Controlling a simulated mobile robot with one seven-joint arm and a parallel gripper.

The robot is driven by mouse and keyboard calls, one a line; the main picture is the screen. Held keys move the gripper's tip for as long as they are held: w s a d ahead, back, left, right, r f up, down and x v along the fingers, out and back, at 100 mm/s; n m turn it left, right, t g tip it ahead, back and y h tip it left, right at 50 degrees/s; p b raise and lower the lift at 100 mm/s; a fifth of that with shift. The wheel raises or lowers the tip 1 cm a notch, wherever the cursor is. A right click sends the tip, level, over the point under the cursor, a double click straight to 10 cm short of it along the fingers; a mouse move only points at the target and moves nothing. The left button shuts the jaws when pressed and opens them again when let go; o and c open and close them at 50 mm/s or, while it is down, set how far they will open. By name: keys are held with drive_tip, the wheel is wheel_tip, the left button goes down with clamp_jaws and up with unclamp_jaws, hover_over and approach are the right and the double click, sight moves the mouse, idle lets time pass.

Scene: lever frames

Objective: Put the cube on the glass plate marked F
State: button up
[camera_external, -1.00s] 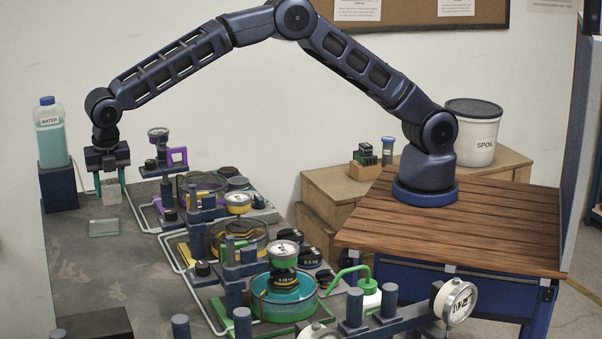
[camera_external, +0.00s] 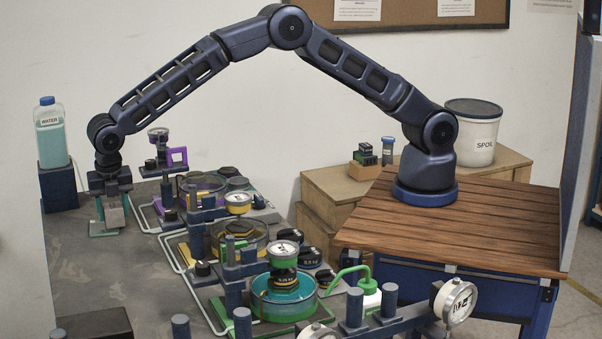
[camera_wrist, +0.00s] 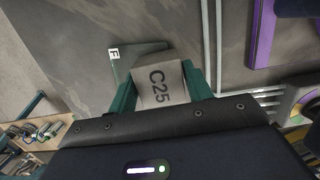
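A grey cube (camera_wrist: 160,84) marked C25 sits between the two green fingers of my gripper (camera_wrist: 160,90), which is shut on it. In the external view the cube (camera_external: 114,217) is low at the left end of the table, under my gripper (camera_external: 111,208). The glass plate (camera_wrist: 136,51), a greenish slab with a white F label, shows past the cube's far edge in the wrist view. In the external view the plate (camera_external: 100,231) lies directly below the cube, partly covered by it. Whether the cube touches the plate, I cannot tell.
A water bottle (camera_external: 50,134) stands on a dark block (camera_external: 58,188) behind my gripper. Grey tubes and a purple-framed stand (camera_external: 173,157) with a gauge are to the right. The grey table (camera_external: 95,275) is bare in front of the plate.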

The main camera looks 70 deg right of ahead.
sight(113, 208)
drive_tip(key=shift+o, duration=1.4)
drive_tip(key=shift+r, duration=0.15)
wheel_tip(113, 208, up, 12)
drive_tip(key=s+a, duration=0.1)
drive_tip(key=shift+a, duration=0.15)
drive_tip(key=shift+s, duration=0.1)
